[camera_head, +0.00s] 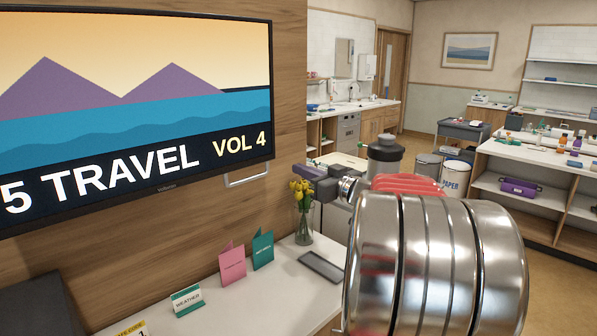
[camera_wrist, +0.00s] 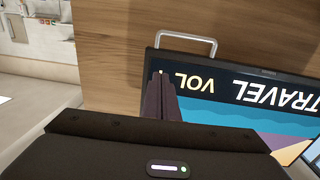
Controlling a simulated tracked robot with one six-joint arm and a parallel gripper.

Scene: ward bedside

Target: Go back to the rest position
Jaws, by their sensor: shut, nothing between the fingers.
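My gripper (camera_wrist: 160,84) shows in the wrist view with its two dark fingers together, shut and empty. Behind the fingers in that view is the television (camera_wrist: 265,100), seen upside down. In the head view, my gripper (camera_head: 306,171) is small and partly hidden behind my own metal arm links, which fill the lower right. It is in front of the wood panel's right edge, above the vase of yellow flowers (camera_head: 303,228). It appears apart from everything around it.
The television (camera_head: 135,110) hangs on the wood panel with a metal handle (camera_head: 247,178) below. The shelf under it holds a pink card (camera_head: 232,264), a teal card (camera_head: 263,249), a weather sign (camera_head: 187,299) and a grey tray (camera_head: 322,267). A cluttered counter (camera_head: 545,149) stands at right.

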